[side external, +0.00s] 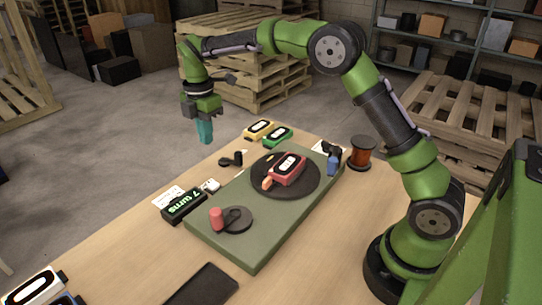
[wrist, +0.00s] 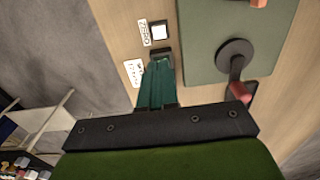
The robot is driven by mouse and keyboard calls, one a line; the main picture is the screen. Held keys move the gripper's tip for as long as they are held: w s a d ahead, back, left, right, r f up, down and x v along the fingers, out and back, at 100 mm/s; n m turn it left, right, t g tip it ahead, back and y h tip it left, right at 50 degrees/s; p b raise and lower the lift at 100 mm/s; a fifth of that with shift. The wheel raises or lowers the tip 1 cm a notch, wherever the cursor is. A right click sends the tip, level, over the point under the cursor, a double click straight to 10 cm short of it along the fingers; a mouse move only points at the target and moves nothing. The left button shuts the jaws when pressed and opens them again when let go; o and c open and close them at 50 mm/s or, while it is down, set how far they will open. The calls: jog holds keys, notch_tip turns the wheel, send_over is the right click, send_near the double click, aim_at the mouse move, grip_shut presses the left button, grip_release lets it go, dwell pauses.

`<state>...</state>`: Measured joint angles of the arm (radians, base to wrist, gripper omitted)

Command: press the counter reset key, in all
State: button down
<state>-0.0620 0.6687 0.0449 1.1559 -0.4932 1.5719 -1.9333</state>
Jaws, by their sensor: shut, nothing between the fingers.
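The counter (side external: 184,205) is a black box on the table with a green display that reads "7 turns". A small white key (side external: 210,185) sits beside it; in the wrist view the white key (wrist: 159,31) has a dark surround and a "ZERO" label (wrist: 145,33) next to it. My gripper (side external: 206,140) is shut and empty, its teal fingers pointing down, well above the table's level. In the wrist view the fingertips (wrist: 158,66) appear below the key, apart from it, and hide most of the counter.
A green slab (side external: 240,250) carries a dark turntable with a red detector (side external: 287,169) and a crank with a red handle (side external: 216,219). A black clip-like object (side external: 231,159) lies near the key.

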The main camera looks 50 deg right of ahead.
aim_at(214, 185)
notch_tip(214, 185, down, 14)
dwell(0.8)
jog(key=shift+s+f, duration=0.15)
jog(key=shift+f, duration=1.05)
notch_tip(214, 185, up, 16)
jog(key=shift+w+f, duration=0.2)
jog(key=shift+w, duration=0.2)
